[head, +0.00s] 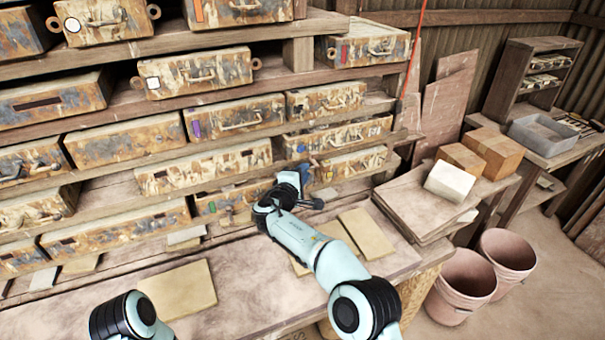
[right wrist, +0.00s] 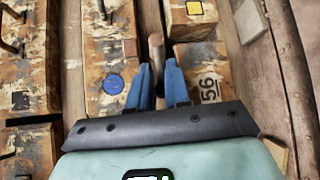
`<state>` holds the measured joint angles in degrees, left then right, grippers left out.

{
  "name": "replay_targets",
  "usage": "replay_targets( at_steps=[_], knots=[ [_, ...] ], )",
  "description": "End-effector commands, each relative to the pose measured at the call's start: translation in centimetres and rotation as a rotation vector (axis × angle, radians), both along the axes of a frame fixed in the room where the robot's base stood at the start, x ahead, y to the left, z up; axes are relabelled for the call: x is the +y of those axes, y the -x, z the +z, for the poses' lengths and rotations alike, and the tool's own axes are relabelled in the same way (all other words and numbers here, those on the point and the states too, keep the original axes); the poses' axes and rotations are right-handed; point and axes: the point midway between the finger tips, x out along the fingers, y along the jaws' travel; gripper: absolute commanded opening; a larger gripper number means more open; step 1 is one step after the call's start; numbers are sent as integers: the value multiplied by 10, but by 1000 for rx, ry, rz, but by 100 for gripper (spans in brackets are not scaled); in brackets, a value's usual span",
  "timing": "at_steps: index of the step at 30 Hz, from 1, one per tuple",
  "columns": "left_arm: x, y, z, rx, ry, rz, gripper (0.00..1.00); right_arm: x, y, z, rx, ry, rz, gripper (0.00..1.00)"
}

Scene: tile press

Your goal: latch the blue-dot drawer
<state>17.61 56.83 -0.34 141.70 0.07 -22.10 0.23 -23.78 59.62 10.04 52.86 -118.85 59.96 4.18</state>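The blue-dot drawer (head: 338,136) is a rusty, paint-worn box on the right part of the shelf; its blue dot (right wrist: 114,84) shows clearly in the right wrist view. A brown wooden latch peg (right wrist: 155,45) stands at the shelf board beside this drawer. My right gripper (head: 304,174) is at the shelf front, just below the drawer. In the right wrist view its two blue fingers (right wrist: 158,66) are apart, with the peg between or just beyond their tips; contact cannot be told. My left arm shows at the bottom left; its gripper is out of view.
Rows of similar drawers fill the shelves. Flat tan tiles (head: 178,290) lie on the bench below. Cartons (head: 494,150) and pink buckets (head: 466,282) stand at the right.

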Motion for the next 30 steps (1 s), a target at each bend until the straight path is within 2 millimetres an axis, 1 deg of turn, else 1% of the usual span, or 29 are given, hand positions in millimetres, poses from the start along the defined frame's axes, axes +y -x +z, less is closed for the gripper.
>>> replay_targets(
  at_steps=[5,11,19,30],
  knots=[
    [0,-2,2,-2,0,0,43,0,0,2,5,-13,-1,0],
    [0,-9,8,-11,0,0,43,-1,-1,9,31,-83,0,0],
    [0,-22,18,-26,0,0,43,-4,-3,20,103,-264,0,0],
    [0,-22,18,-26,0,0,43,-8,-4,28,195,-486,3,0]
  ],
)
